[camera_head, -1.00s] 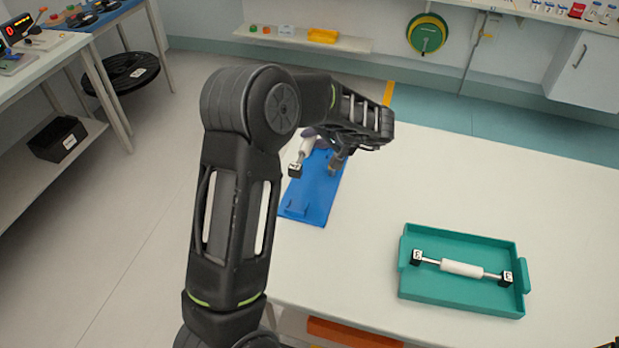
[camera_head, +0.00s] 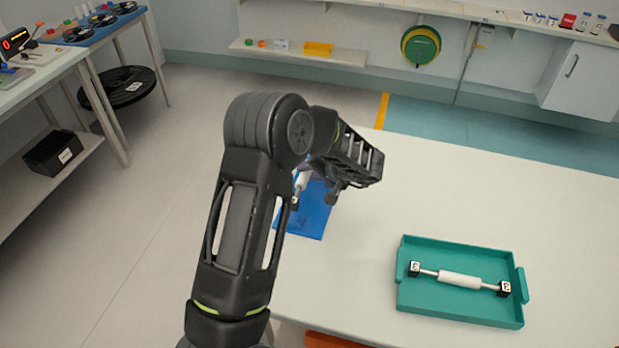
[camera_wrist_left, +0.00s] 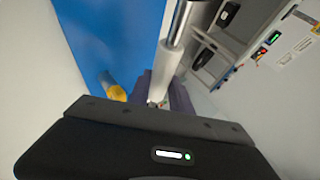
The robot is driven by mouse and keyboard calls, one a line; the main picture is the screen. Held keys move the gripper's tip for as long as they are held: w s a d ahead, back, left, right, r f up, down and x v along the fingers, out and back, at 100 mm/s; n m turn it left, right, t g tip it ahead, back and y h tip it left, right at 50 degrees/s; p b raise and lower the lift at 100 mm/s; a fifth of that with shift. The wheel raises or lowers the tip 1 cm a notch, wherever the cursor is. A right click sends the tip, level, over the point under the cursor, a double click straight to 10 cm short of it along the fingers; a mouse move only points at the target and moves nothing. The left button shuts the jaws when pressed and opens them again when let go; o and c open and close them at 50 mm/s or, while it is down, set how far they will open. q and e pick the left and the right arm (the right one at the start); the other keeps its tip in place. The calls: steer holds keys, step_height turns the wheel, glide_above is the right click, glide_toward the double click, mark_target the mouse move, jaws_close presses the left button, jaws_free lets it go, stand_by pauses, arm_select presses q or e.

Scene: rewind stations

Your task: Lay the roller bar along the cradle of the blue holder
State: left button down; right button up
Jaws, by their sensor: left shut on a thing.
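A roller bar (camera_head: 301,182) with a white sleeve, metal shaft and dark end block is held by my left gripper (camera_head: 306,174) over the blue holder (camera_head: 312,226). My arm hides much of the holder and the bar's far part. In the left wrist view, the gripper's purple fingers (camera_wrist_left: 163,92) are shut around the bar (camera_wrist_left: 178,35), which runs along the holder's edge (camera_wrist_left: 115,40). I cannot tell whether the bar touches the cradle. A second roller bar (camera_head: 460,281) lies in the green tray (camera_head: 420,304). My right gripper is out of view.
The white table (camera_head: 460,190) is clear between the holder and the tray. A yellow part (camera_wrist_left: 117,92) shows by the holder in the left wrist view. A shelf with a black bin (camera_head: 53,153) stands at left, and a wall shelf runs along the back.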

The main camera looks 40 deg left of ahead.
mark_target(310, 192)
arm_select(q)
steer(key=shift+f, duration=1.25)
steer(key=shift+f+p, duration=0.3)
steer(key=shift+f, duration=0.2)
steer(key=shift+f, duration=0.1)
steer(key=c, duration=1.2)
jaws_free()
steer(key=shift+o, duration=0.2)
steer(key=shift+d, duration=0.1)
steer(key=shift+f, duration=0.15)
